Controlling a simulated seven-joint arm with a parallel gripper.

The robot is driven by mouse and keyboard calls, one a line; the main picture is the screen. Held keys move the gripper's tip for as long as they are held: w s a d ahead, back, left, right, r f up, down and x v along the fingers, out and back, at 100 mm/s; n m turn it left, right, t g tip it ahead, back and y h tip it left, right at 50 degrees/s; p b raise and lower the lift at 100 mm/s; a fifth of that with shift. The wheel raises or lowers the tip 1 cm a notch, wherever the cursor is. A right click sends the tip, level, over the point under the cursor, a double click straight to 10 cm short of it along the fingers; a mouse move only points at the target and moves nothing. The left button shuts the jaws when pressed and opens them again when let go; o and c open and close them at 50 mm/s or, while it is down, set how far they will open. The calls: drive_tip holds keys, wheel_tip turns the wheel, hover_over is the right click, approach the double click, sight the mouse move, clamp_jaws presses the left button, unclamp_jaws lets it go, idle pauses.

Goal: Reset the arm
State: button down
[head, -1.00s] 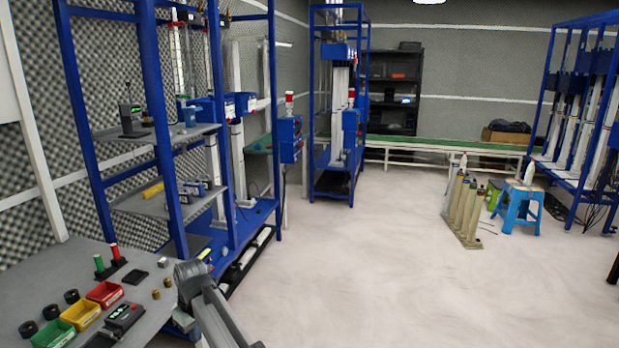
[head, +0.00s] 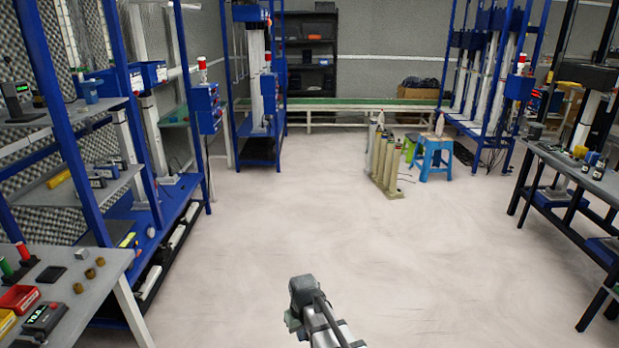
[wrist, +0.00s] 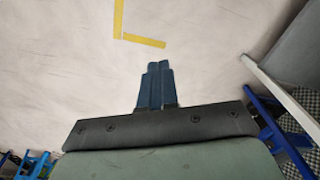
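My gripper shows in the wrist view (wrist: 158,84), with its two blue fingers pressed together and nothing between them. It points at bare pale floor (wrist: 80,60). In the head view my grey arm reaches up from the bottom edge, right of the table at left, over open floor. The gripper's fingers cannot be made out in the head view.
A grey table (head: 95,262) with a red bin (head: 20,298) and small parts stands at lower left. Blue racks (head: 185,225) line the left. A dark workbench (head: 570,180) stands right. Tan posts (head: 385,165) and a blue stool (head: 435,150) stand mid-floor. The central floor is clear.

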drive_tip(key=s+d+f+m, duration=0.3)
drive_tip(key=s+d, duration=0.1)
drive_tip(key=d, duration=0.6)
drive_tip(key=s+d+f+m, duration=0.2)
drive_tip(key=s+d, duration=0.2)
drive_tip(key=d, duration=0.5)
drive_tip(key=s+f+g, duration=0.3)
drive_tip(key=s+f, duration=0.7)
drive_tip(key=s, duration=0.5)
drive_tip(key=s+f+g, duration=0.4)
drive_tip(key=s+f, duration=0.7)
drive_tip(key=s, duration=0.3)
drive_tip(key=shift+s+d, duration=0.25)
drive_tip(key=shift+s, duration=0.15)
